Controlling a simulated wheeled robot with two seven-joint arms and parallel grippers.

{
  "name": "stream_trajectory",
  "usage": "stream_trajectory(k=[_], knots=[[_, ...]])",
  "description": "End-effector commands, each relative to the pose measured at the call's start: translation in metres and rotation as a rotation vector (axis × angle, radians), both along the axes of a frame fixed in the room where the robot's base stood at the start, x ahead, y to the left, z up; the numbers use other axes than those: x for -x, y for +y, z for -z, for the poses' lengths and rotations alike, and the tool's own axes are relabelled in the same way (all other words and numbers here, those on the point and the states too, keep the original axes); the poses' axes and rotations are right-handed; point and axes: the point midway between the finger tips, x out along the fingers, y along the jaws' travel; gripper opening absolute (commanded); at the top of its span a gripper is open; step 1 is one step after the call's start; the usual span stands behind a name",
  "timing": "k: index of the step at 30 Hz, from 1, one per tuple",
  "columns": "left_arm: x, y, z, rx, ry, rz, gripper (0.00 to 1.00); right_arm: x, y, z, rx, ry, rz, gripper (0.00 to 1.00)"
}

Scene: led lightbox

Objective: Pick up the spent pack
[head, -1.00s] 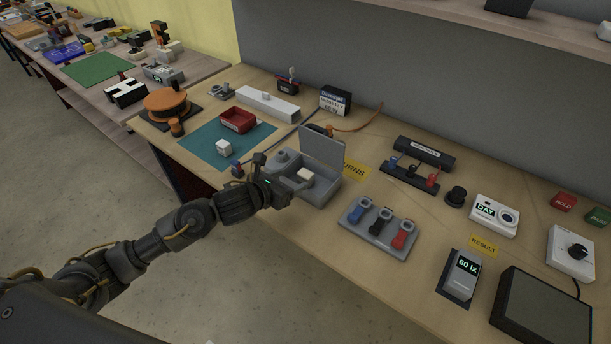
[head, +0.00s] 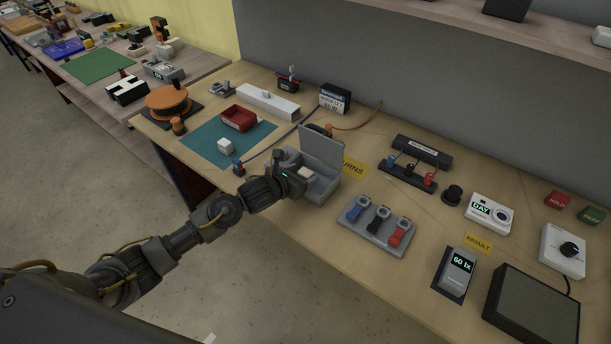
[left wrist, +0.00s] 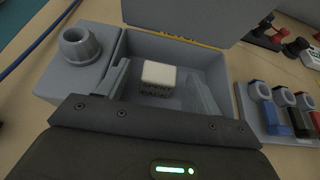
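The spent pack, a small cream-topped block with dark lettering on its side (left wrist: 158,76), sits inside a grey open bin (left wrist: 210,58). Its pale top also shows in the head view (head: 305,174), in the bin (head: 325,192) with the lid raised. My left gripper (left wrist: 161,90) is open over the bin. Its two grey fingers stand left and right of the pack, with a gap visible on each side. The fingertips are largely hidden by the hand in the head view. My right gripper is in neither view.
A grey socket block (left wrist: 82,46) adjoins the bin's left side. A grey rack with blue, black and red clips (head: 376,227) stands to the right. A teal mat (head: 200,150) holds a white cube (head: 225,146) and a red tray (head: 239,119). Bare tabletop lies in front of the bin.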

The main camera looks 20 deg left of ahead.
Motion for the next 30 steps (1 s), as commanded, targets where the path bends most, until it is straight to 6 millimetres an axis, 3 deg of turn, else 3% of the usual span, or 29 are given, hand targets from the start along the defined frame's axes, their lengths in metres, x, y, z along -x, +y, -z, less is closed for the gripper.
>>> stream_trajectory(k=[2,11,23,27,30], knots=[[0.000,0.000,0.000,0.000,0.000,0.000,0.56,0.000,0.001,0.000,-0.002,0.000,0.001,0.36],[0.000,0.000,0.000,0.000,0.000,0.000,0.17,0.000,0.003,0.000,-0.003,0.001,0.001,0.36],[-0.001,0.001,-0.008,0.000,-0.004,0.001,0.17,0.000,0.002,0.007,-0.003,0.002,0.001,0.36],[-0.001,0.001,-0.029,-0.002,-0.011,0.002,0.17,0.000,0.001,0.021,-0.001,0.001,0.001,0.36],[0.018,-0.003,-0.052,-0.002,-0.008,0.004,0.17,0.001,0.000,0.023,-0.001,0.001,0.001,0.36]])
